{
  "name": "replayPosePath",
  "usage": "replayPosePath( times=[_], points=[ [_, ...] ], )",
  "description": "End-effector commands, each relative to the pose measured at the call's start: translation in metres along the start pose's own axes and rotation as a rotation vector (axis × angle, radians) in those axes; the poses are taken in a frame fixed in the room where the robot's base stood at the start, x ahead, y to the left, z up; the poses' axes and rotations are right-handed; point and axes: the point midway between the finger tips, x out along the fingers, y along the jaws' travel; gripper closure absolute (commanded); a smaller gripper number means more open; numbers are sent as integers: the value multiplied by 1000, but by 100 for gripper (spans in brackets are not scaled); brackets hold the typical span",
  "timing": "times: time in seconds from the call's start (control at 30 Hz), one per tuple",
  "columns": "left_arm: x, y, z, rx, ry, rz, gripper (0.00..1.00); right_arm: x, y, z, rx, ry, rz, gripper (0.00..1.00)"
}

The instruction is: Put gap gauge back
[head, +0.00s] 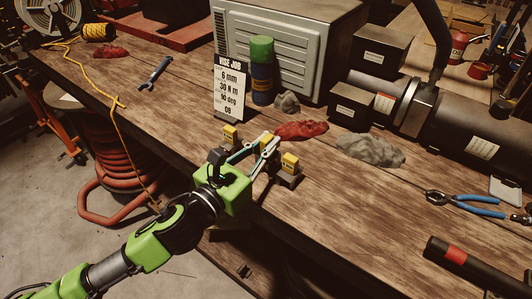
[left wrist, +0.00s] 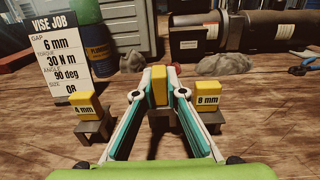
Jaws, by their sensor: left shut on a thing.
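My left gripper (head: 267,143) is shut on a yellow gap gauge, which stands upright between its fingertips in the left wrist view (left wrist: 160,86). No label shows on its visible face. A dark middle stand (left wrist: 162,120) is partly hidden behind the fingers, just below the gauge; I cannot tell whether they touch. A yellow 4 mm gauge (left wrist: 89,106) sits on a stand to the left, and an 8 mm gauge (left wrist: 207,94) sits on a stand to the right. In the head view they are the 4 mm gauge (head: 230,134) and 8 mm gauge (head: 290,162). My right gripper is not in view.
A white job card (head: 231,89) reading 6 mm stands behind the gauges beside a blue and green bottle (head: 262,70). A red rag (head: 301,131) and grey rag (head: 370,150) lie nearby. Blue-handled pliers (head: 470,203) lie right.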

Motion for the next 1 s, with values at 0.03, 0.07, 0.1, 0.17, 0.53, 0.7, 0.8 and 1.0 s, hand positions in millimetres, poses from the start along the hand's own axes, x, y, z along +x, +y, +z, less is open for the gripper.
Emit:
replayPosePath(
  times=[0.03,0.07,0.1,0.17,0.53,0.7,0.8,1.0],
  points=[
    [0,-1,-11,-5,3,0,100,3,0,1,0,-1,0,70],
    [0,0,-15,-4,2,1,100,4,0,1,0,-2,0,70],
    [0,0,-18,-3,1,0,100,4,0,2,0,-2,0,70],
    [0,0,-22,-1,0,0,100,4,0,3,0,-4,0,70],
    [0,0,-26,0,0,0,100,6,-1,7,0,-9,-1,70],
    [0,0,-25,0,0,0,72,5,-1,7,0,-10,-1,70],
    [0,0,-25,0,0,0,72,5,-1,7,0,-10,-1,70],
    [0,0,-21,0,-1,0,72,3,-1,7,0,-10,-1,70]
  ],
)
